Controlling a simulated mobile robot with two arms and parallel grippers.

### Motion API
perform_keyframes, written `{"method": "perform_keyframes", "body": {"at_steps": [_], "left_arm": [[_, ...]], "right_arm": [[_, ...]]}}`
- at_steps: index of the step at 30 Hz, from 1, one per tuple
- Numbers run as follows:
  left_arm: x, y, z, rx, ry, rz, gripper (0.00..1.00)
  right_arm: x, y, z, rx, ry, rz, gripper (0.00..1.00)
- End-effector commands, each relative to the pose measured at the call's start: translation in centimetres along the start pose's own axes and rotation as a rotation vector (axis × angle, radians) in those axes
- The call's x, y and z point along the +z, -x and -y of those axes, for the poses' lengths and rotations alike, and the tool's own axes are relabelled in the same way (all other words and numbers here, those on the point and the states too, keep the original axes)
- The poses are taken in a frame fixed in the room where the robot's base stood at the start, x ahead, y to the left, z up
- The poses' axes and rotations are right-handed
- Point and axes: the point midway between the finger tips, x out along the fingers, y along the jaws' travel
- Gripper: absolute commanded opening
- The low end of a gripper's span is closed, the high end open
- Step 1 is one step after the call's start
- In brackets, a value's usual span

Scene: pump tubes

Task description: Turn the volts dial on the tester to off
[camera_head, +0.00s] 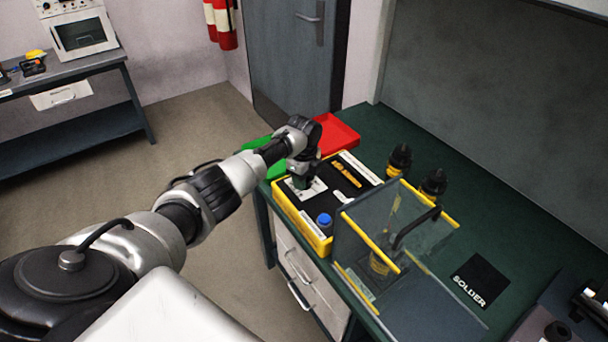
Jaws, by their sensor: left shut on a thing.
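A yellow case with a black top panel (316,197), which I take to be the tester, stands on the green bench. The panel carries white plates, an orange strip and a blue round knob or cap (325,220) near its front corner. My left gripper (301,182) reaches down from the left onto a white plate (309,190) at the panel's left end. It is shut on a small part there, seemingly the volts dial, which the gripper hides. I cannot read the dial's setting. My right gripper is not in view.
A clear box with yellow edges (345,230) stands right beside the case. Two dark bottles (399,159) (434,183) stand behind it. A red tray (338,136) and a green tray (257,158) lie at the far end. A black SOLDER mat (480,281) lies at right.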

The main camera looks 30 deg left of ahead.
Motion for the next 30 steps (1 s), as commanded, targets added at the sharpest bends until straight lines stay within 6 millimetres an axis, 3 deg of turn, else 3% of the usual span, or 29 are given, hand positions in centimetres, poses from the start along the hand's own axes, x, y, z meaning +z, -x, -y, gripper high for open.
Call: {"method": "perform_keyframes", "body": {"at_steps": [18, 30], "left_arm": [[0.0, 0.3, 0.0, -0.002, 0.584, -0.001, 0.14], [0.0, 0.3, 0.0, -0.003, 0.885, 0.000, 0.14]], "right_arm": [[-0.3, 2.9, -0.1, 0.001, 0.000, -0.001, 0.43], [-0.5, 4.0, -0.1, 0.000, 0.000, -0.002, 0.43]]}}
